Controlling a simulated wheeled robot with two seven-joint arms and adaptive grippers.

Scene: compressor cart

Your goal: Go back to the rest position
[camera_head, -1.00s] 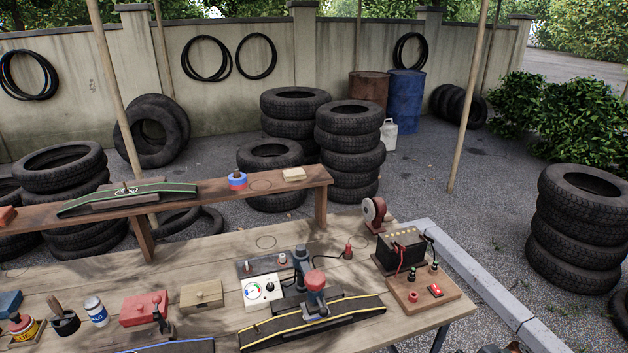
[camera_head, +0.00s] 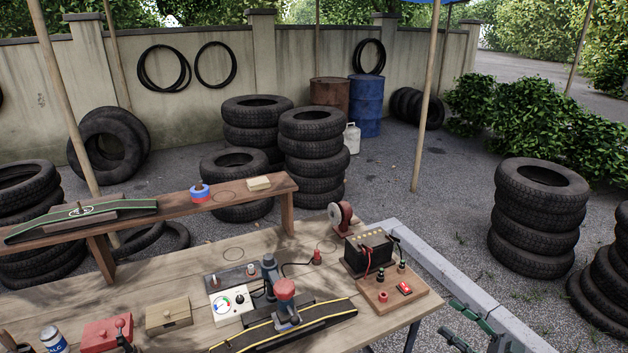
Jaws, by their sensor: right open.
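My right gripper (camera_head: 460,322) shows at the lower right of the head view, its fingers apart and empty. It is beyond the right edge of the wooden workbench (camera_head: 190,268), over the kerb and gravel, touching nothing that I can see. Its arm is mostly cut off by the frame's bottom edge. My left gripper is not in view.
On the bench are a red-topped press (camera_head: 285,290) over a yellow-edged strip (camera_head: 320,318), a white gauge box (camera_head: 230,303), a battery (camera_head: 368,252) and a switch board (camera_head: 395,292). A raised shelf (camera_head: 240,192) stands behind.

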